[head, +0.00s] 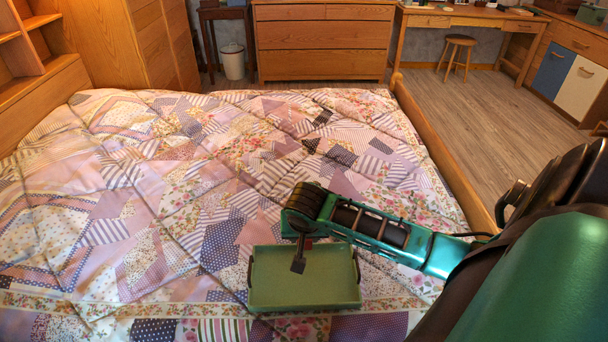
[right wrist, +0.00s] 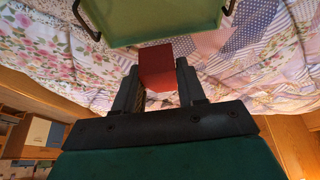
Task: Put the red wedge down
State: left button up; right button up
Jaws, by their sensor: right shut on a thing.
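The red wedge (right wrist: 157,67) shows in the right wrist view between the two dark fingers of my right gripper (right wrist: 159,82), which is shut on it. The tray lies on the patchwork quilt and also shows at the top of the right wrist view (right wrist: 150,25). I cannot tell the gap between wedge and tray. My left gripper is not in view.
The quilt-covered bed (head: 150,200) fills the middle, mostly clear around the tray. The tray has dark handles at its sides. A wooden bed rail (head: 440,150) runs along the right. A dresser (head: 323,45), a bin (head: 232,62) and a stool (head: 456,55) stand beyond.

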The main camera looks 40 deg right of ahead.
notch_tip(320, 180, down, 7)
jog(key=b, duration=0.5)
send_over(304, 282)
jog(key=s, duration=0.1)
jog(key=f, duration=0.7)
jog(key=shift+a+f, duration=0.2)
jog(key=shift+a, duration=0.2)
jog(key=shift+f, duration=0.6)
notch_tip(304, 282, down, 4)
jog(key=shift+r+b, duration=0.1)
jog(key=shift+b, duration=0.7)
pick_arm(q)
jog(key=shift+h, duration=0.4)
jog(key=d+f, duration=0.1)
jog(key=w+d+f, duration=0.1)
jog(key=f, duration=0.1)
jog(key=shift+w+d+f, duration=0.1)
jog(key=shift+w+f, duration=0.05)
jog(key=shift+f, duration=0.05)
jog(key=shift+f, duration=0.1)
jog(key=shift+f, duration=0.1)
pick_arm(e)
jog(key=o, duration=1.1)
jog(key=shift+c, duration=0.2)
